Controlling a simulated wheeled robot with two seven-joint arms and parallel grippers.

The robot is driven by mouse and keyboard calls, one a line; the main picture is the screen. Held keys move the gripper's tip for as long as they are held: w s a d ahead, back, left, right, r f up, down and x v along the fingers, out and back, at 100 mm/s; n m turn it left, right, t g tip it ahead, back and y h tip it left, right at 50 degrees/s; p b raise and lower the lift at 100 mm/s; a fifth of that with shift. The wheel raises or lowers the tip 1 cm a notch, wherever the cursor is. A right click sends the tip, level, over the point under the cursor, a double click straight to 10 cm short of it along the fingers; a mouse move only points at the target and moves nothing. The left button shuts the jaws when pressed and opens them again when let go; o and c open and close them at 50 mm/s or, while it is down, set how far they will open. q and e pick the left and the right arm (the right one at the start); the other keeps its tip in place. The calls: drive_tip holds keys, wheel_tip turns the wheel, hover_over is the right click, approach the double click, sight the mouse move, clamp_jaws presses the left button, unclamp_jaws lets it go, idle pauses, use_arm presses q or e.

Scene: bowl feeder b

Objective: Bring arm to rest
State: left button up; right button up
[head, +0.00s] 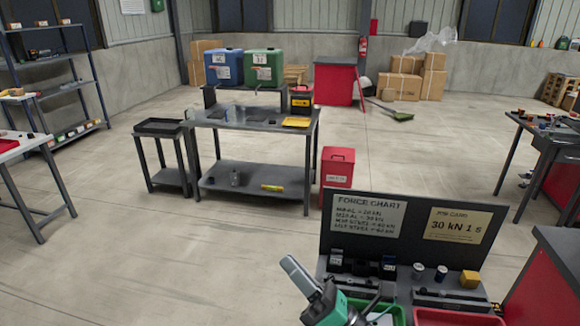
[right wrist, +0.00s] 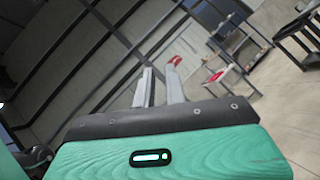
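My right gripper (head: 296,268) is at the bottom middle of the head view, raised in front of the bench with the chart board. Its grey fingers point up and left, seen nearly edge-on beside a green body. In the right wrist view the two fingers (right wrist: 159,80) stand apart with a narrow gap, and no held thing shows between them. My left gripper is in neither view.
Close by are a dark board (head: 412,222) with two cards, small parts below it, a green bin (head: 385,313) and a red bin (head: 455,317). A red cabinet (head: 545,280) stands right. A grey workbench (head: 256,124) stands beyond; open floor lies left.

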drive_tip(key=w+d+f+m+t+h, duration=0.2)
drive_tip(key=d+f+m+h, duration=0.2)
drive_tip(key=d+m+h, duration=0.5)
drive_tip(key=w+d+f+m+t+h, duration=0.15)
drive_tip(key=d+f+m+h, duration=0.45)
drive_tip(key=m, duration=0.6)
drive_tip(key=s+d+f+m+g+h, duration=0.2)
drive_tip(key=s+f+m+g, duration=0.1)
drive_tip(key=f+m, duration=0.15)
drive_tip(key=s+d+f+m+g+h, duration=0.2)
drive_tip(key=s+d+f+m+g, duration=0.1)
drive_tip(key=f, duration=0.3)
drive_tip(key=s+d+f+m+g, duration=0.1)
drive_tip(key=s+f+m+g, duration=0.2)
drive_tip(key=s+f+g, duration=0.4)
drive_tip(key=s+d+f+m+g, duration=0.1)
drive_tip(key=s+f+m+g, duration=0.25)
drive_tip(key=s, duration=0.65)
wheel_tip(320, 180, down, 33)
drive_tip(key=s, duration=0.1)
drive_tip(key=s+d+f+g, duration=0.1)
drive_tip(key=s+d+f, duration=0.2)
drive_tip(key=s+f, duration=1.4)
drive_tip(key=shift+s+d+f+y, duration=0.2)
drive_tip(key=shift+s+y, duration=0.1)
drive_tip(key=shift+s, duration=0.5)
drive_tip(key=shift+s, duration=0.15)
